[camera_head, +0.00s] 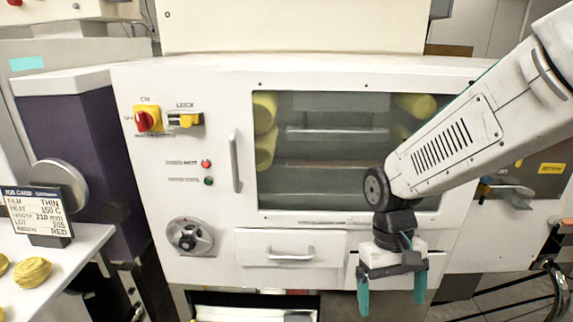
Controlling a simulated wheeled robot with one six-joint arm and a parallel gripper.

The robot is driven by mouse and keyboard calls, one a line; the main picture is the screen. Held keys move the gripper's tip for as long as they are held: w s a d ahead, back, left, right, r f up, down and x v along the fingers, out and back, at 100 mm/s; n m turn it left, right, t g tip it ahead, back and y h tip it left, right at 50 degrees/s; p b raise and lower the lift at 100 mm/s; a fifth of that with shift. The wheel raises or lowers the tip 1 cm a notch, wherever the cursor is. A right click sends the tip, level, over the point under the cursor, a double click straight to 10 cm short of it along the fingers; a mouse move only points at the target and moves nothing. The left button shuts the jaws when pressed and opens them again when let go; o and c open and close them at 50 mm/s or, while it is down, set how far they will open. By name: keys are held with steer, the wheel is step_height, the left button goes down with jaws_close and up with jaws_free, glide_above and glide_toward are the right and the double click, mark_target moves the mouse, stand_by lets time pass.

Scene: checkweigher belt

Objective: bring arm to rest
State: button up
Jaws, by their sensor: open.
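My gripper (391,293) hangs at the lower right of the head view with its two teal fingers pointing down. The fingers are apart, and nothing shows between them. My white arm reaches in from the upper right and bends down at a dark joint. The gripper is in front of the white machine (220,100), near its lower right drawer area, and partly covers it. I cannot tell whether it touches the machine.
The machine has a window (330,180) with yellow rolls behind it, a handle (235,161), a red-yellow switch (147,119), a dial (190,236) and a drawer (291,246). At left, a job card (36,210) and yellow items (32,272) sit on a white table (75,262).

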steer(key=s+d+r+m+t, duration=0.2)
steer(key=s+d+r+t, duration=0.3)
steer(key=s+r, duration=0.6)
step_height(320, 180, up, 2)
steer(key=shift+s+d+r+y, duration=0.15)
steer(key=shift+s+d+y, duration=0.25)
steer(key=shift+d, duration=0.65)
